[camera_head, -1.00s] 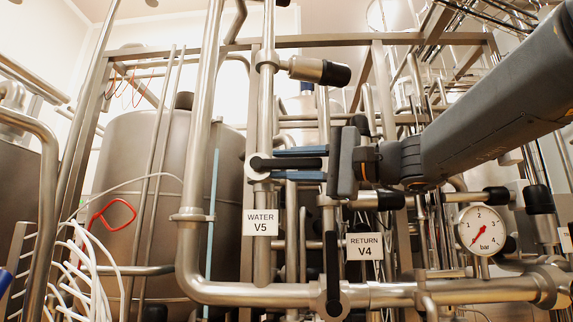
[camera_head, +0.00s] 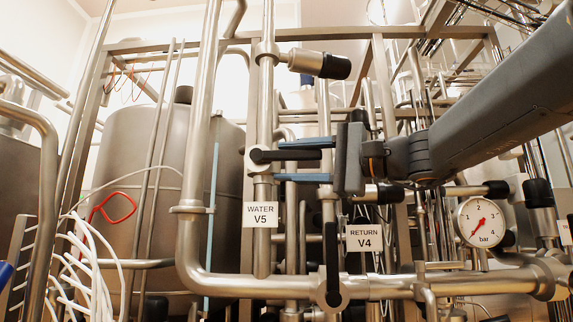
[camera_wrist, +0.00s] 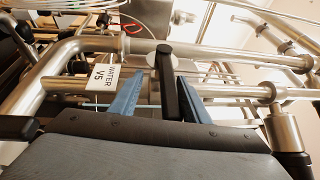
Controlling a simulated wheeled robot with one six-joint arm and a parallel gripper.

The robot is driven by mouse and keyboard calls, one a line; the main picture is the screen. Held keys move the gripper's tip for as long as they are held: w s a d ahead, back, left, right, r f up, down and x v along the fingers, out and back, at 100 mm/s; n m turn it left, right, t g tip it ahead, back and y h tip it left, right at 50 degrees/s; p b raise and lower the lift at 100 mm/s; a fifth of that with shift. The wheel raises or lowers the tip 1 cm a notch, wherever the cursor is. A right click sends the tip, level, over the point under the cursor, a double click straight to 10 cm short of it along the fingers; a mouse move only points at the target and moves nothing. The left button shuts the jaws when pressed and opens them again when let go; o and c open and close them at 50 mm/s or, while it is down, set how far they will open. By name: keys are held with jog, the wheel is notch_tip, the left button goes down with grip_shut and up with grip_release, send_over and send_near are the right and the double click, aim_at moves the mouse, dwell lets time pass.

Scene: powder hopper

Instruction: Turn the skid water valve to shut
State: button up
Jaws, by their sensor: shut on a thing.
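The water valve V5 has a black lever handle (camera_head: 290,155) that lies level, pointing right from its pivot on the upright pipe. Its white label "WATER V5" (camera_head: 260,214) is just below. My gripper (camera_head: 281,160) reaches in from the right, with one blue finger above the handle and one below, shut on it. The upper finger is close to the handle; a gap shows above the lower one. In the wrist view the handle (camera_wrist: 169,85) stands between the fingers, nearer the right one, and the V5 label (camera_wrist: 103,76) is at left.
A pressure gauge (camera_head: 481,222) is at right. Pipes crowd around, and white hoses (camera_head: 95,270) hang at lower left.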

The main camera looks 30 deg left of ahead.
jog(key=shift+w+d+b, duration=0.15)
jog(key=shift+d+b, duration=1)
jog(key=shift+d, duration=2.75)
send_near(316, 156)
jog(key=shift+d, duration=0.2)
jog(key=shift+f, duration=0.1)
